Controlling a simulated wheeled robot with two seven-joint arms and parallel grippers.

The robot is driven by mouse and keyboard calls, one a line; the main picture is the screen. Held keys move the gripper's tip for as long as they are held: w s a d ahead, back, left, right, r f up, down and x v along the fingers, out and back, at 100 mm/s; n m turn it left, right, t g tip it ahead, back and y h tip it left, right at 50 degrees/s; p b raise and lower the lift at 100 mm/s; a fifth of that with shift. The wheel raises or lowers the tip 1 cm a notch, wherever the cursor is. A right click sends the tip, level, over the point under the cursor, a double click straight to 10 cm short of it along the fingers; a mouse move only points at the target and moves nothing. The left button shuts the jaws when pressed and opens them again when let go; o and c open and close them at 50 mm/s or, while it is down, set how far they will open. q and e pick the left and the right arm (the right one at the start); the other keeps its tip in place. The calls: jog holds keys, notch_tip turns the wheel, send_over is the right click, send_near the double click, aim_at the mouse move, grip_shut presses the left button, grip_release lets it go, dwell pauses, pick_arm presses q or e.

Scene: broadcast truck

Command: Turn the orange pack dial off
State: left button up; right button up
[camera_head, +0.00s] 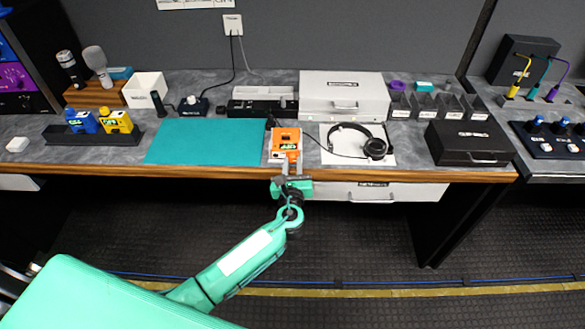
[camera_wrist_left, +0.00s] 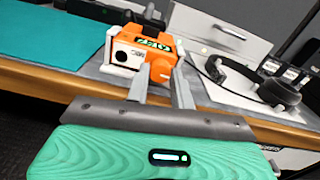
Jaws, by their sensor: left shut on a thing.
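The orange pack (camera_head: 285,138) stands near the front edge of the desk, beside the teal mat. In the left wrist view the orange pack (camera_wrist_left: 136,50) shows a green-lettered display on top, a dark round spot on its front, and an orange dial (camera_wrist_left: 163,67) on the front's right side. The display's letters are too small to read for sure. My left gripper (camera_head: 286,167) reaches the pack from the front. In the left wrist view the fingers of my left gripper (camera_wrist_left: 162,80) are on either side of the dial, shut on it. My right gripper is not in view.
The teal mat (camera_head: 208,142) lies left of the pack. Headphones (camera_head: 360,141) rest on a white sheet at its right, with a cable running near the pack. A white case (camera_head: 343,97) stands behind. Blue and yellow packs (camera_head: 116,121) sit in a dark holder at left.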

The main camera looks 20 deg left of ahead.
pick_arm(q)
jog(key=shift+n, duration=0.4)
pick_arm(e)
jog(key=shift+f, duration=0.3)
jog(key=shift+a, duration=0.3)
pick_arm(q)
jog(key=o, duration=0.7)
